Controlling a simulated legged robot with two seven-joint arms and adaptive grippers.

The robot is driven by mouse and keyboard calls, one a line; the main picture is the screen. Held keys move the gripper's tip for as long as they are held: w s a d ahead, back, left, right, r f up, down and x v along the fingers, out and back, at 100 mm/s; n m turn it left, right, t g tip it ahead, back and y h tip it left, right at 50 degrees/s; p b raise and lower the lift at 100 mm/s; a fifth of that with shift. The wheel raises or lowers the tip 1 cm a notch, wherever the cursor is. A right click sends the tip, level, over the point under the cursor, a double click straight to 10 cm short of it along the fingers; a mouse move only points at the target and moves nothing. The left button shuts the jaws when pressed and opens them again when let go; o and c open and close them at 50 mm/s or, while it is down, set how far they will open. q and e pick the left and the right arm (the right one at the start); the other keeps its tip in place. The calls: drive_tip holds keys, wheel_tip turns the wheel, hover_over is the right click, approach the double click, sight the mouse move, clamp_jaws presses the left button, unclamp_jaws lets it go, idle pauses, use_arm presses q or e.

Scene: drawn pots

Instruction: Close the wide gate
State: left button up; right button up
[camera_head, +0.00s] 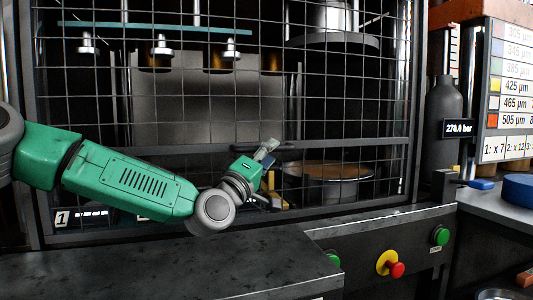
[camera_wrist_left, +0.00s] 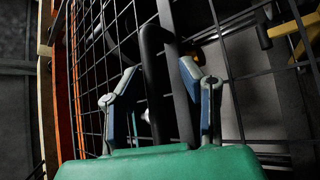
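The wide gate is a dark wire-mesh panel (camera_head: 355,100) in a dark frame, and it spans most of the head view in front of the machine. I cannot tell whether it is fully shut. A dark bar handle (camera_head: 280,147) runs across its lower part; the wrist view shows a black bar handle (camera_wrist_left: 153,75) close up. My left gripper (camera_head: 264,172) is at the handle. In the left wrist view its two fingers (camera_wrist_left: 160,85) stand apart on either side of the black bar, with no clear contact visible. My right gripper is not in view.
Behind the mesh are a round pan (camera_head: 330,171) and hanging metal fittings (camera_head: 161,47). A dark counter (camera_head: 180,270) runs below. A front panel carries a red knob (camera_head: 396,270) and green buttons (camera_head: 440,236). A grey bottle (camera_head: 445,125) stands right of the gate.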

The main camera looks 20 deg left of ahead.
use_arm(q)
drive_tip(key=shift+s+a+r, duration=0.15)
drive_tip(key=v, duration=1.1)
drive_tip(key=shift+s+f, duration=0.3)
drive_tip(key=shift+f, duration=0.15)
